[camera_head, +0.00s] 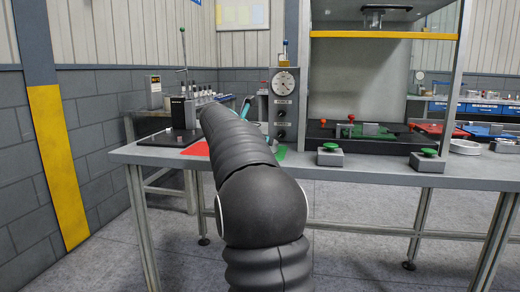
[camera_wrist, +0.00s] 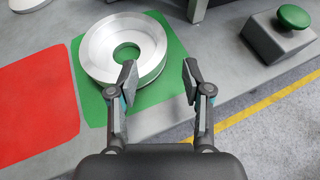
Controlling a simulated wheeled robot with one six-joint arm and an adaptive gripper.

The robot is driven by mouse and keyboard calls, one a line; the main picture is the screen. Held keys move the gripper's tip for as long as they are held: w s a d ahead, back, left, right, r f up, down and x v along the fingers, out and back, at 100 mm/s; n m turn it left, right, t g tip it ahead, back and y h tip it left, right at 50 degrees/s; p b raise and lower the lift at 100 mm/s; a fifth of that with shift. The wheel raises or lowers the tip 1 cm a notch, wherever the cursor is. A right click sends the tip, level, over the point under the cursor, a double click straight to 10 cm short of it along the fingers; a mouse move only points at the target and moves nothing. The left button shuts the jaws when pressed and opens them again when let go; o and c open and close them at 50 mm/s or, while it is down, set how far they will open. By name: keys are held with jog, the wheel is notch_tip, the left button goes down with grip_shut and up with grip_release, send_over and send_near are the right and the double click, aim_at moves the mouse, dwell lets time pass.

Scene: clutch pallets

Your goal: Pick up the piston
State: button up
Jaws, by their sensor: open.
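The piston (camera_wrist: 97,52) appears to be the silver ring-shaped metal part with a round central hole, lying flat on a green mat (camera_wrist: 90,105) in the wrist view. My gripper (camera_wrist: 158,78) is open and empty. Its left finger overlaps the near right part of the ring in the picture, and its right finger is to the right, past the ring's edge. I cannot tell the height between the fingers and the part. In the head view my arm hides the part and most of the gripper.
A red mat (camera_wrist: 35,110) lies left of the green one. A grey box with a green button (camera_wrist: 292,17) stands at right near the table edge. In the head view a dial gauge (camera_head: 285,83) and a press frame with a yellow bar (camera_head: 385,34) stand on the bench.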

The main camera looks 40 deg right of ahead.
aim_at(274, 144)
jog(key=shift+x, duration=3.85)
jog(key=shift+r, duration=0.15)
jog(key=shift+c, duration=0.2)
jog(key=shift+r, duration=0.1)
grip_shut()
